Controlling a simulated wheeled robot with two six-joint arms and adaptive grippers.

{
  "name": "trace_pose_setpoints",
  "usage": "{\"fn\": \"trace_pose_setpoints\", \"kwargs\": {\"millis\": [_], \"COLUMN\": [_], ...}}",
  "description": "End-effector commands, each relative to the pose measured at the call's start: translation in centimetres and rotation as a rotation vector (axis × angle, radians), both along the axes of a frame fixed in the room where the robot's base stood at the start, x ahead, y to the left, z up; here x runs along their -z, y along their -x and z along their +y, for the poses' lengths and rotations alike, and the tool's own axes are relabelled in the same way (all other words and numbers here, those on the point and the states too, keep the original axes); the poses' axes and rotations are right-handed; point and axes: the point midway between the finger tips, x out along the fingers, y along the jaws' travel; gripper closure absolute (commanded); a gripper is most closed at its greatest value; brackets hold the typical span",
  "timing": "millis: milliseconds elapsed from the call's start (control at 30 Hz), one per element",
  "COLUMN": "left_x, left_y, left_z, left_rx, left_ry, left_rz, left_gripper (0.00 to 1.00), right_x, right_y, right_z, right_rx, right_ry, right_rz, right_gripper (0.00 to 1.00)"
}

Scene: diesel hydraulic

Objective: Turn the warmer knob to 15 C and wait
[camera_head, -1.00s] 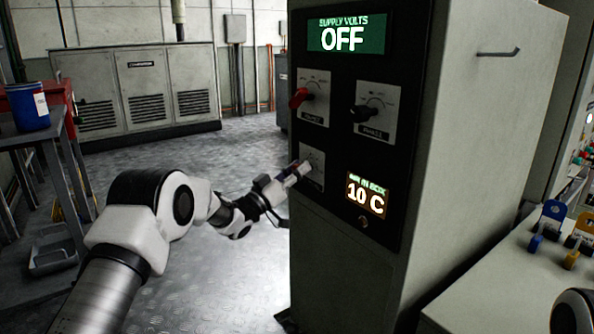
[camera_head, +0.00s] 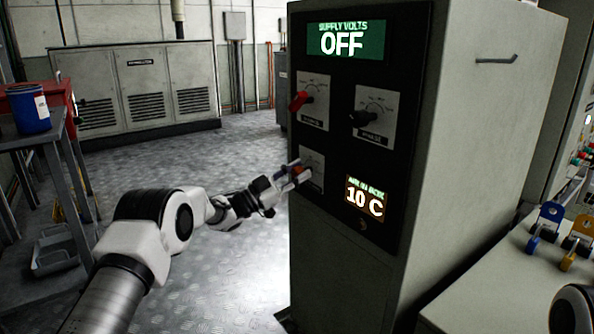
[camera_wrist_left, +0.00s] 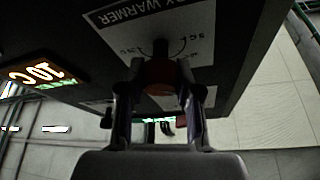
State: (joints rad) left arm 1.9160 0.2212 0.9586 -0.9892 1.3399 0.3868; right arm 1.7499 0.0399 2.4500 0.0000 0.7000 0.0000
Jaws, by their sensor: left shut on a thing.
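The warmer knob (camera_wrist_left: 160,78) is orange-red and sits on a pale dial plate marked WARMER in the left wrist view. In the head view its plate (camera_head: 316,160) is at the lower left of the dark panel. My left gripper (camera_head: 299,172) reaches it from the left; in the left wrist view its fingers (camera_wrist_left: 161,84) are on both sides of the knob, shut on it. The knob's exact pointing is partly hidden by the fingers. The display (camera_head: 365,198) reads 10 C. My right gripper is not in view.
Above are a red knob (camera_head: 300,100) and a black knob (camera_head: 363,117), and a supply volts display (camera_head: 346,39) reading OFF. A table with a blue can (camera_head: 28,108) stands at the left.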

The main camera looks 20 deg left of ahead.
Motion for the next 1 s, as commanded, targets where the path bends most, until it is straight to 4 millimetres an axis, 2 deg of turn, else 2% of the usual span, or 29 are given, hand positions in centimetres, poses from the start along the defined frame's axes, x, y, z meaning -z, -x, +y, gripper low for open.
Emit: {"fn": "trace_pose_setpoints", "kwargs": {"millis": [700,1000], "left_x": [0.0,0.1], "left_y": [0.1,0.1], "left_z": [-0.1,-0.1], "left_rx": [-0.001,0.0], "left_ry": [-0.529,-0.69], "left_rz": [-0.412,-0.537], "left_gripper": [1.0,1.0], "right_x": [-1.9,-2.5], "right_y": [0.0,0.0], "right_z": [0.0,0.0], "right_rx": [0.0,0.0], "right_ry": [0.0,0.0], "right_rz": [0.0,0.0], "right_gripper": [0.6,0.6]}}
